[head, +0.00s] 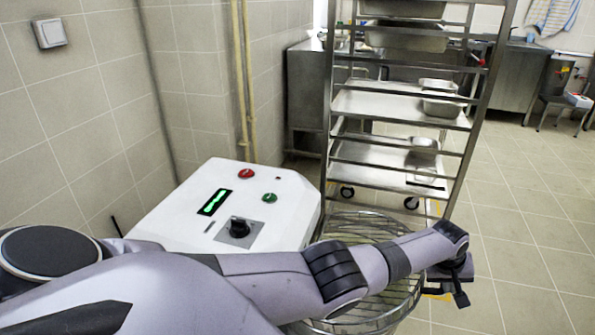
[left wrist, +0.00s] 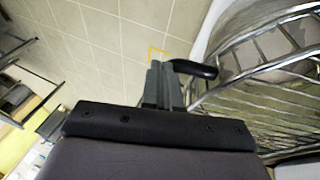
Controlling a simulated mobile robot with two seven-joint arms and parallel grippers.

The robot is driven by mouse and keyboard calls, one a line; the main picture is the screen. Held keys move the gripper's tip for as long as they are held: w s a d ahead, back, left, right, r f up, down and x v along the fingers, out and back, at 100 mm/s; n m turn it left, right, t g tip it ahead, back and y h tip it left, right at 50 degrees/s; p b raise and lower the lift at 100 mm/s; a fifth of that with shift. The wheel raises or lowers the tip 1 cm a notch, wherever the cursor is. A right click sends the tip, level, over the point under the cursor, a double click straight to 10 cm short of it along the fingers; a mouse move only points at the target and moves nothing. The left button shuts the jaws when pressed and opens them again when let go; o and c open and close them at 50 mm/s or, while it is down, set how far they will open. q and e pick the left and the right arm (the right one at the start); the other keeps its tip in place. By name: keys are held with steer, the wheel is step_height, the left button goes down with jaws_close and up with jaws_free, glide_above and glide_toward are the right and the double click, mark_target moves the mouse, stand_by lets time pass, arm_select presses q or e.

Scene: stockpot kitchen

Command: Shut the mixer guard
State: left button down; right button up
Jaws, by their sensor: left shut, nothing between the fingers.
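The mixer's white body (head: 190,215) stands at the lower middle of the head view. Its round wire guard (head: 350,225) is in front of it, partly hidden behind my left arm. I cannot tell how far the guard is open. In the left wrist view the guard's bars (left wrist: 265,100) fill the right side, and a black handle (left wrist: 195,68) juts from them. My left gripper (head: 460,288) is at the guard's outer right side, shut and empty. Its fingers (left wrist: 162,85) are close beside the handle; I cannot tell whether they touch. My right gripper is not in view.
A steel tray rack (head: 400,105) with several pans stands on wheels just behind the mixer. A tiled wall (head: 80,110) is at the left. Open tiled floor (head: 530,235) lies at the right. A steel counter (head: 305,90) is farther back.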

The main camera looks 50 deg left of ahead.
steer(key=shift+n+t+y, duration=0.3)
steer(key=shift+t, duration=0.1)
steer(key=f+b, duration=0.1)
steer(key=b, duration=0.1)
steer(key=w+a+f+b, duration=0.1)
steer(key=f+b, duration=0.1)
steer(key=b, duration=0.1)
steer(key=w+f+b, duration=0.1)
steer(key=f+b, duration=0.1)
steer(key=b, duration=0.1)
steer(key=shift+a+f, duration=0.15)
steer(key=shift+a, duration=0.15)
